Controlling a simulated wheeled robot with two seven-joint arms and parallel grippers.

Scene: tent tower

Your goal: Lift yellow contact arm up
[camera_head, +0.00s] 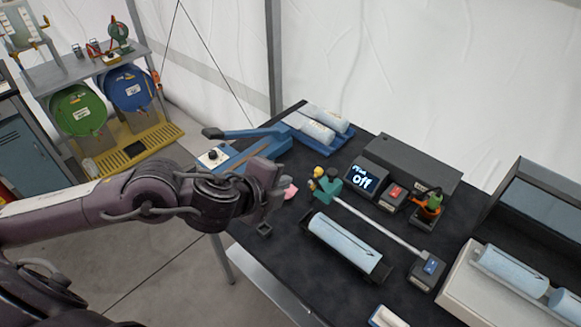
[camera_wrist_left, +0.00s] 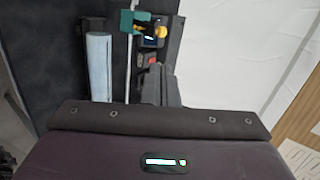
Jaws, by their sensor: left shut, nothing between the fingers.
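The contact arm shows in the head view as a thin grey rod (camera_head: 380,226) running from a green block (camera_head: 327,184) with a yellow knob (camera_head: 318,172) to a small dark box (camera_head: 427,270) with a blue switch. The rod lies low beside a pale blue cylinder (camera_head: 345,243) in a black cradle. My left gripper (camera_head: 279,188) is shut and empty, left of the green block and apart from it. My right gripper is not in view.
A display reading "off" (camera_head: 362,180), a red switch box (camera_head: 393,197) and a green-orange device (camera_head: 430,206) stand behind the rod. A blue lever tool (camera_head: 245,146) and a tray of cylinders (camera_head: 318,128) are at the table's back left. A pink piece (camera_head: 291,191) is near my gripper.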

